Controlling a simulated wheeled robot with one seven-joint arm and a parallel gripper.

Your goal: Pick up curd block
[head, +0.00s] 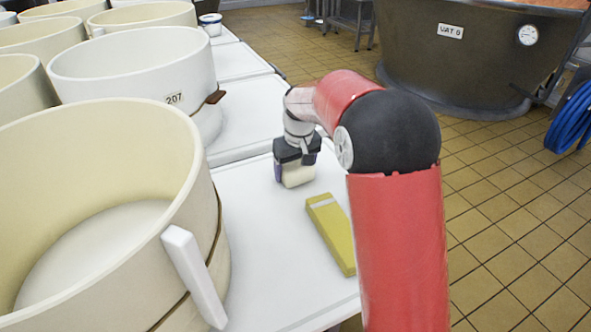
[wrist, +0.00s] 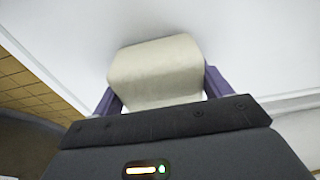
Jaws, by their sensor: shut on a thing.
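The curd block (head: 297,175) is a small cream-coloured block with rounded edges. In the head view it is at the end of my arm, over the white table (head: 262,215). My gripper (head: 296,170) points down and is shut on it. In the wrist view the curd block (wrist: 155,72) sits between the two purple fingers of my gripper (wrist: 160,95), which press on its left and right sides. I cannot tell whether its underside touches the table.
A yellow block-like object (head: 331,232) lies on the table to the right, near the edge. A large cream mould (head: 100,215) fills the left, with its white handle sticking out. A white mould marked 207 (head: 130,75) stands behind. Tiled floor lies right, with a vat (head: 470,60) beyond.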

